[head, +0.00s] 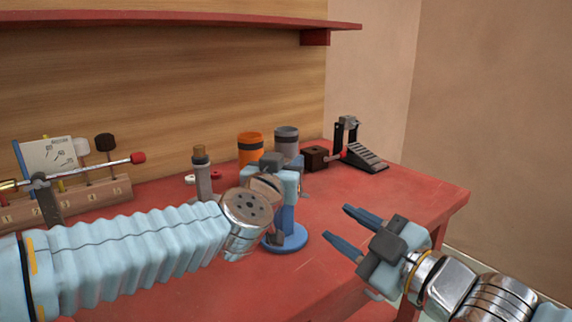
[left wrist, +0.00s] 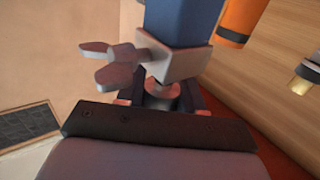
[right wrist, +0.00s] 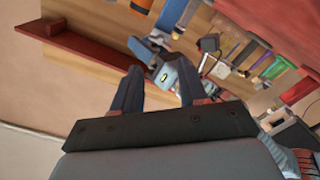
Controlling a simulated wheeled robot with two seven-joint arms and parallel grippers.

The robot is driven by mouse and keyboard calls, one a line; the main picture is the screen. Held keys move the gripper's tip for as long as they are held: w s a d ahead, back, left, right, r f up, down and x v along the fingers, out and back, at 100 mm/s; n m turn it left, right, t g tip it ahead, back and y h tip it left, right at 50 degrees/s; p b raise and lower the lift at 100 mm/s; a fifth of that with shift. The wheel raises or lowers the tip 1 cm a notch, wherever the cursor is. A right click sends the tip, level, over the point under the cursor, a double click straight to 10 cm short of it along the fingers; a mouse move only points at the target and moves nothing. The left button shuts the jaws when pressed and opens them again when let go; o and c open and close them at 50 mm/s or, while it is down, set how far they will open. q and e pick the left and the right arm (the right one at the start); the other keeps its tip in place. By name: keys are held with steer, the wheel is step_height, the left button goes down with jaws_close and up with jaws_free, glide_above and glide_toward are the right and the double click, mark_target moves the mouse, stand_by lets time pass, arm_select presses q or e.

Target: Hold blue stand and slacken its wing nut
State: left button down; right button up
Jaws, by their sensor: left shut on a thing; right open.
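The blue stand (head: 285,237) is upright on the red bench, with a round base and a blue post. My left gripper (head: 274,172) is shut on the upper part of the stand; my left wrist hides some of it. The left wrist view shows the blue post (left wrist: 185,20), a pale grey collar (left wrist: 183,62) and the grey wing nut (left wrist: 118,65) sticking out to the left of the collar. My right gripper (head: 337,223) is open and empty, to the right of the stand and apart from it. It also shows in the right wrist view (right wrist: 158,88).
A corked grey cylinder (head: 202,178) and a numbered wooden rack (head: 95,200) are to the left. A red shelf (head: 180,18) runs overhead.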

mark_target(302, 200)
steer(key=shift+o, duration=0.4)
steer(key=shift+o, duration=2.2)
steer(key=shift+w+d+f+m, duration=0.1)
steer(key=shift+d+m, duration=0.15)
steer(key=shift+m, duration=0.45)
step_height(302, 200, down, 5)
steer(key=s+d+m+g+h, duration=0.1)
steer(key=d+m+g+h, duration=0.15)
steer(key=m, duration=2.45)
step_height(302, 200, up, 5)
steer(key=a+m+t+y, duration=0.2)
steer(key=m+t+y, duration=0.1)
steer(key=m, duration=1.2)
steer(key=shift+g+h, duration=0.25)
steer(key=x, duration=1)
steer(key=shift+w+a, duration=0.2)
steer(key=shift+a, duration=0.2)
